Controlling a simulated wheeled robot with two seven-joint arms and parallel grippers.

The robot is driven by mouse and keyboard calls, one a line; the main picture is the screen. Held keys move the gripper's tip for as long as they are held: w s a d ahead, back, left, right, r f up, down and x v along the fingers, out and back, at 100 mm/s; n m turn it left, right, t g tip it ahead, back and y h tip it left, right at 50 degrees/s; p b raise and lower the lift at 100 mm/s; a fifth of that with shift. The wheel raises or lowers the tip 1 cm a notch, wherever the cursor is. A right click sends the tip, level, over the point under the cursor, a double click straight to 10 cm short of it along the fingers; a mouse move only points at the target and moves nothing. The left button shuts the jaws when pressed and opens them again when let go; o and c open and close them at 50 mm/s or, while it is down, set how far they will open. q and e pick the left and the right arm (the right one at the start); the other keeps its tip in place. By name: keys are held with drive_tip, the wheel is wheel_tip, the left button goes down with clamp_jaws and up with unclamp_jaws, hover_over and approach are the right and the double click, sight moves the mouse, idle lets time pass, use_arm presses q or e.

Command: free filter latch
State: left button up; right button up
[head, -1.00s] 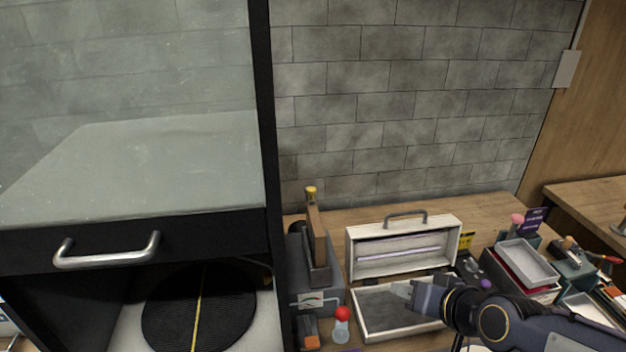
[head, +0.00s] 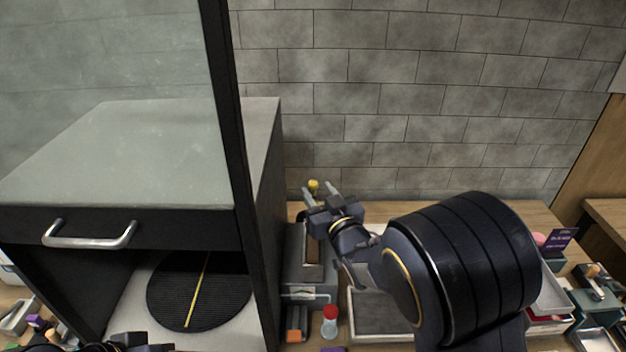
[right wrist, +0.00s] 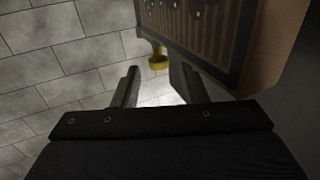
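The yellow knob (head: 314,186), likely the filter latch, stands at the top back of a grey unit (head: 306,268) with a brown pleated panel. My right gripper (head: 320,190) is open, with its two fingers at either side of the knob in the head view. In the right wrist view the yellow knob (right wrist: 158,60) shows beyond the open fingertips, between them and apart from both. The brown pleated filter panel (right wrist: 205,30) hangs above the right finger. Part of my left arm (head: 130,345) shows at the bottom edge; its fingers cannot be made out.
A black booth with a glass front and silver handle (head: 90,240) stands left, with a round black mat (head: 200,290) inside. Trays and tools lie at right. A brick wall is behind.

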sight(315, 187)
drive_tip(key=p+x, duration=0.1)
drive_tip(key=x, duration=0.3)
drive_tip(key=shift+d, duration=0.1)
